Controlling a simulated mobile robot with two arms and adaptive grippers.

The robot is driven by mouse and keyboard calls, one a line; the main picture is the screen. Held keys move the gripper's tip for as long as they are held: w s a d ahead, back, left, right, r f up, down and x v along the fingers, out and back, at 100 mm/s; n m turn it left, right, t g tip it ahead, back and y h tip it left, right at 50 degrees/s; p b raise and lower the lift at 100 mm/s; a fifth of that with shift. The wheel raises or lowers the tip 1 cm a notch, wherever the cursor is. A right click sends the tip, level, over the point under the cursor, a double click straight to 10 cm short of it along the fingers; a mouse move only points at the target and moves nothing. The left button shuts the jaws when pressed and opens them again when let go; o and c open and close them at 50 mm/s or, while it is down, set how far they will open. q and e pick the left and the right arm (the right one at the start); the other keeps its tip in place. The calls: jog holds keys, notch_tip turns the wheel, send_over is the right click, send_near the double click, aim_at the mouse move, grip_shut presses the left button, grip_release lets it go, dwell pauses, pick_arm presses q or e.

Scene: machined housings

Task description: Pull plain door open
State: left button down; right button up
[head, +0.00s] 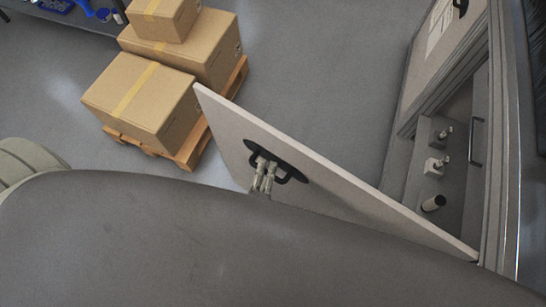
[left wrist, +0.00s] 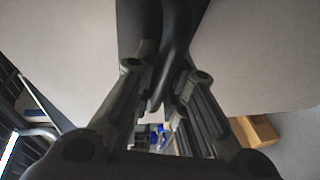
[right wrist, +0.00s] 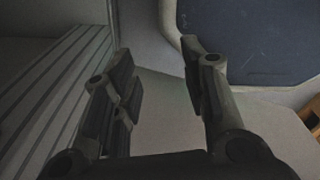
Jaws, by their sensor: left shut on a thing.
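The plain door (head: 350,208) is a pale flat panel, swung out from the cabinet (head: 492,150) and standing at a wide angle to it in the head view. A black curved handle (head: 288,177) sits on a dark oval plate near its free end. My left gripper (head: 264,166) is shut on the handle. In the left wrist view, the dark handle (left wrist: 176,45) runs between the fingers of the left gripper (left wrist: 168,78). My right gripper (right wrist: 157,62) is open and empty in the right wrist view; it is hidden in the head view.
The open cabinet shows a shelf (head: 421,180) with several small fittings. Cardboard boxes (head: 140,98) on a wooden pallet (head: 190,150) stand beyond the door's free end. Grey floor (head: 320,60) is clear between pallet and cabinet. A dark blue panel (right wrist: 260,40) is near the right gripper.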

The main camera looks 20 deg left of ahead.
pick_arm(q)
jog(key=shift+n+y, duration=0.6)
jog(key=shift+y, duration=0.2)
jog(key=s, duration=0.4)
jog(key=shift+s+a, duration=0.35)
jog(key=shift+a, duration=0.05)
pick_arm(e)
jog(key=shift+w+a+r, duration=0.1)
jog(key=shift+w+a, duration=0.1)
jog(key=shift+a, duration=0.3)
pick_arm(q)
jog(key=c, duration=1.8)
grip_release()
jog(key=shift+o, duration=0.4)
pick_arm(e)
jog(key=shift+d, duration=0.3)
jog(key=shift+s+d, duration=0.1)
